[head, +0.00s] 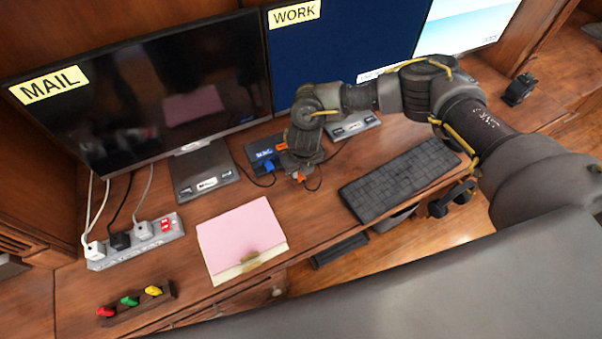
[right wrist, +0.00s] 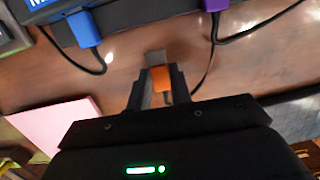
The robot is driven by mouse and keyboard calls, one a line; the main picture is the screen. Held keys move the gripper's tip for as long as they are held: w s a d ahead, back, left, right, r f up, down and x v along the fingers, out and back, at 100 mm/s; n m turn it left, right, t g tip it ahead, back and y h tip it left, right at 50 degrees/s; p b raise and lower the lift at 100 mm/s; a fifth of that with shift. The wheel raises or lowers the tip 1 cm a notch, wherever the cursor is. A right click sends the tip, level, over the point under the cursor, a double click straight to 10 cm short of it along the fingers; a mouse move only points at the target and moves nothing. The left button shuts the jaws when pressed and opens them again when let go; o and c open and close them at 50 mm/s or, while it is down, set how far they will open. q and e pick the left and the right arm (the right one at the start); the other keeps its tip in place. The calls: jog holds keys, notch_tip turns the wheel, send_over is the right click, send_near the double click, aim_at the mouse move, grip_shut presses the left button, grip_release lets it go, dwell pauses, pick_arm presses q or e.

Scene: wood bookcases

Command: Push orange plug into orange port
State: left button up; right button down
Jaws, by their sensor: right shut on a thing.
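My right gripper (head: 301,168) is shut on the orange plug (head: 300,176), above the desk just in front of the dark box (head: 262,146). In the right wrist view the orange plug (right wrist: 161,78) sits between the two fingers, its grey metal tip facing the box edge (right wrist: 130,14), with a gap of bare desk between. Its black cable trails behind. A blue plug (right wrist: 84,29) is in the box at the left, a purple plug (right wrist: 215,5) at the right. I cannot make out the orange port. My left gripper is out of view.
A black keyboard (head: 400,180) lies to the right, a pink notepad (head: 241,236) to the front left. Monitors (head: 150,85) stand behind. A power strip (head: 135,243) is at the left. Cables lie on the desk near the box.

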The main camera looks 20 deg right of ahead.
jog(key=w+b, duration=0.2)
jog(key=w, duration=0.1)
jog(key=shift+w+a+f+b, duration=0.15)
jog(key=shift+a+f+b, duration=0.05)
jog(key=shift+a+b, duration=0.2)
jog(key=shift+w+a+r+b, duration=0.1)
jog(key=shift+w+r+b, duration=0.1)
jog(key=shift+w+b, duration=0.35)
jog(key=shift+w, duration=0.1)
dwell(1.1)
jog(key=shift+w+b, duration=0.15)
jog(key=shift+b, duration=0.2)
jog(key=shift+w+a+b, duration=0.15)
jog(key=shift+w+b, duration=0.55)
jog(key=shift+b, duration=0.05)
jog(key=shift+w+a+b, duration=0.15)
jog(key=shift+w+b, duration=0.5)
jog(key=shift+b, duration=0.1)
jog(key=c, duration=1.2)
grip_release()
jog(key=shift+r, duration=0.15)
